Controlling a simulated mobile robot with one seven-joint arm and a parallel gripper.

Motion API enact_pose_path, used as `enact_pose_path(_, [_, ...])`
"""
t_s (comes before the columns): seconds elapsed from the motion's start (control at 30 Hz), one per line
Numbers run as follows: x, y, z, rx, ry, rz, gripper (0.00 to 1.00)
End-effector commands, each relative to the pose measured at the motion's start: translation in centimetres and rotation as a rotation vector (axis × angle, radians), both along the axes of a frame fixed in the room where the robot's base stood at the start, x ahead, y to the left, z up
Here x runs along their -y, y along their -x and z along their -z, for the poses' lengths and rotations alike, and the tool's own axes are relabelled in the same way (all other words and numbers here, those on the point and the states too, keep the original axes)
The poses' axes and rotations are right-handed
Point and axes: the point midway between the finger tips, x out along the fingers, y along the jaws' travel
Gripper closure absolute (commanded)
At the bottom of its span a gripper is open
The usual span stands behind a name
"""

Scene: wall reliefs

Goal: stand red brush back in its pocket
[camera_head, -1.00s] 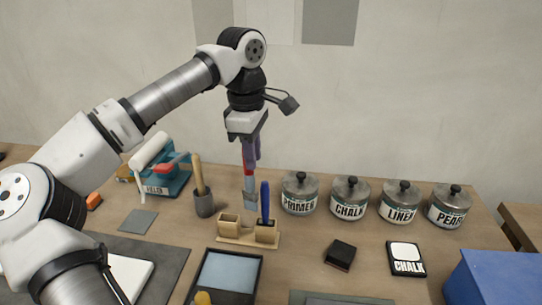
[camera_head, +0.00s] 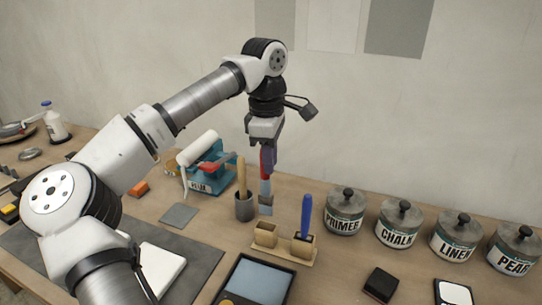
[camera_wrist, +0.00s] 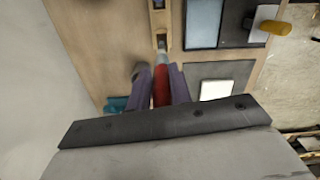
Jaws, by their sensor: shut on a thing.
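My gripper (camera_head: 267,150) is shut on the red brush (camera_head: 266,162), which hangs upright with its grey end down. In the wrist view the red brush (camera_wrist: 160,88) runs between the two purple fingers of my gripper (camera_wrist: 160,80). The wooden holder (camera_head: 284,250) stands on the table with two pockets. Its left pocket (camera_head: 265,235) is empty; a blue brush (camera_head: 306,215) stands in the right one. In the head view the red brush's lower end shows just above the left pocket, apparently behind it; the exact height is unclear.
A dark cup (camera_head: 244,208) with a wooden-handled tool stands close left of the red brush. A teal filler box (camera_head: 208,180) is further left. Several labelled jars (camera_head: 345,212) stand to the right. A dark tray (camera_head: 255,282) lies in front of the holder.

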Motion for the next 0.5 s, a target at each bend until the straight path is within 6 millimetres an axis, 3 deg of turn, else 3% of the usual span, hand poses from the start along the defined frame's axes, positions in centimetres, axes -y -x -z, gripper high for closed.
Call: enact_pose_path(0.5, [0.0,0.0,4.4,0.001,0.000,0.001,1.00])
